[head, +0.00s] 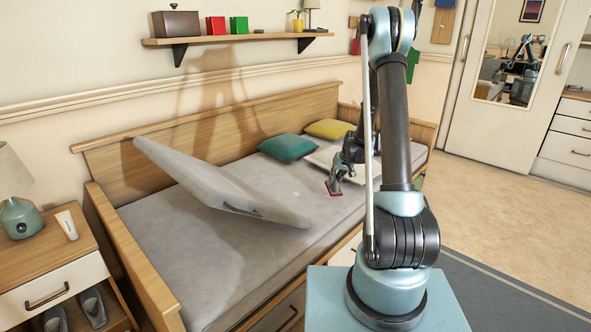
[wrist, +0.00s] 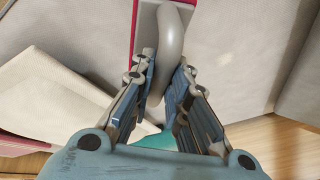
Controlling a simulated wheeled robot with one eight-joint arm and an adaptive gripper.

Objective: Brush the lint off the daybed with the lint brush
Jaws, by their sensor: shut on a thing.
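The daybed (head: 180,250) has a wooden frame and a grey mattress, and stands along the wall in the head view. My gripper (head: 341,172) is low over its right part, shut on the lint brush (head: 334,188), whose red-edged head points down near the mattress. Whether the head touches the fabric I cannot tell. In the wrist view the brush's grey handle (wrist: 170,45) runs between the fingers of my gripper (wrist: 165,85), with its pink-edged head behind. A faint pale patch shows on the mattress left of the brush; I cannot tell whether it is lint.
A grey slab-like cushion (head: 215,178) leans tilted over the daybed's left half. Teal (head: 288,148) and yellow (head: 330,129) pillows lie at the back right. A nightstand (head: 50,262) stands left, and a shelf (head: 240,39) hangs above. Carpet at right is clear.

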